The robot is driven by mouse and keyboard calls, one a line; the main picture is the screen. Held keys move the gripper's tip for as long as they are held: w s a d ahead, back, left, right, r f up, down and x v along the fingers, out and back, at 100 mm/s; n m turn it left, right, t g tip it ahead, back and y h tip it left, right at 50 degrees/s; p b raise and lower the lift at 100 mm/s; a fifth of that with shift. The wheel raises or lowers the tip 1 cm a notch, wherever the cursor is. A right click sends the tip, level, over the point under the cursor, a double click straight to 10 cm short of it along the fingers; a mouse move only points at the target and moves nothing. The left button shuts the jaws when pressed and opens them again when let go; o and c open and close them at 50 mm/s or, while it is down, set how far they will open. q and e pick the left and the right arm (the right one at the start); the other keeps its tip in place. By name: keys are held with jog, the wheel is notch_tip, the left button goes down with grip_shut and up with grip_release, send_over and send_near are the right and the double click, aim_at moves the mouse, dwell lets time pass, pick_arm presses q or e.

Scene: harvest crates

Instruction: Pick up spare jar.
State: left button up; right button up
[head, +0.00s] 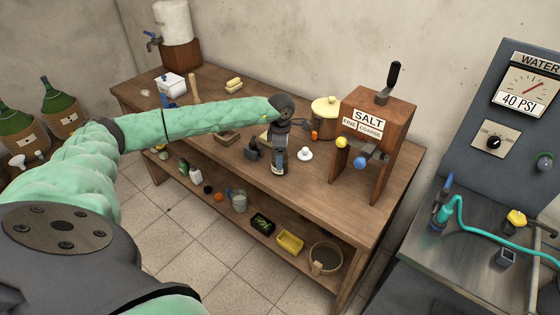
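A small clear jar (239,203) stands upright on the lower shelf of the wooden table; it looks like the only glass jar in view, but I see no label naming it spare. My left arm reaches in from the left over the tabletop. My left gripper (278,165) points down near the table's front edge, above and to the right of the jar and apart from it. Its fingers are small and dark, and I cannot tell whether they are open or shut. My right gripper is not in view.
The wooden table (215,95) carries a salt dispenser (378,112), a yellow pot (325,118) and a white-lidded item (305,154). The lower shelf also holds a black tray (262,224), a yellow tray (290,242) and a round bowl (326,257). A water station (480,130) stands right.

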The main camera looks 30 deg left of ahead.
pick_arm(q)
jog(key=shift+f, duration=0.2)
jog(key=c, duration=1.2)
